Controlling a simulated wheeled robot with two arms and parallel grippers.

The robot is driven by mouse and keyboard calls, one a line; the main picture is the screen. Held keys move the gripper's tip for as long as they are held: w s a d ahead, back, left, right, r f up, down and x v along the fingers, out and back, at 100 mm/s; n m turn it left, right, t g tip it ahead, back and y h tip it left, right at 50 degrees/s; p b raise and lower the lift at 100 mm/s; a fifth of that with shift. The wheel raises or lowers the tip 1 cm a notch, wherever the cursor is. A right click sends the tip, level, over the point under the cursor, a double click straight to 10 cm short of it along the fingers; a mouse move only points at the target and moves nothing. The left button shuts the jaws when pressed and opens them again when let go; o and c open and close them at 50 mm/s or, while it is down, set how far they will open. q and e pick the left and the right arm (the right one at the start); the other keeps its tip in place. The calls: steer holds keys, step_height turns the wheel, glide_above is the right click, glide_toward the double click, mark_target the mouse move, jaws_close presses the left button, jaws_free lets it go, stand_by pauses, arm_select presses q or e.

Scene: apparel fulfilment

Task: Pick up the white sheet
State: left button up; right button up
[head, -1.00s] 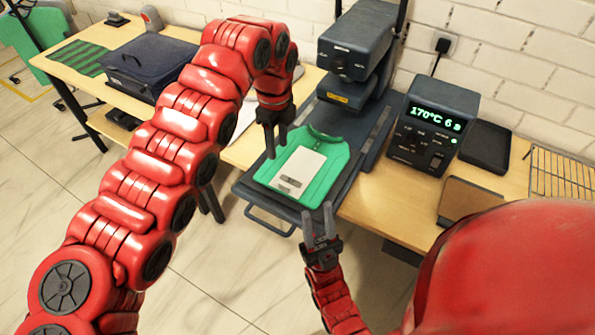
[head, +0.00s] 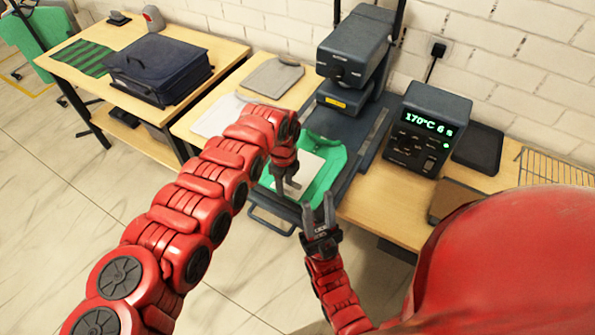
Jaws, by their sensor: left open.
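A white sheet (head: 308,166) lies on a green garment (head: 333,160) on the dark lower plate of the press. My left gripper (head: 287,191) points down over the left part of the sheet, with its fingers apart. The arm and fingers hide part of the sheet and the garment's left side. I cannot tell whether the fingertips touch the sheet. My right gripper (head: 319,210) is at the plate's front edge, with its fingers apart and nothing between them.
The press head (head: 352,55) stands behind the plate. A control box (head: 428,128) reading 170°C 6 s is to the right.

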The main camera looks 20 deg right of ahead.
arm_select(q)
steer(key=shift+a+f, duration=0.1)
steer(key=shift+f, duration=0.5)
jaws_close()
stand_by(1.0)
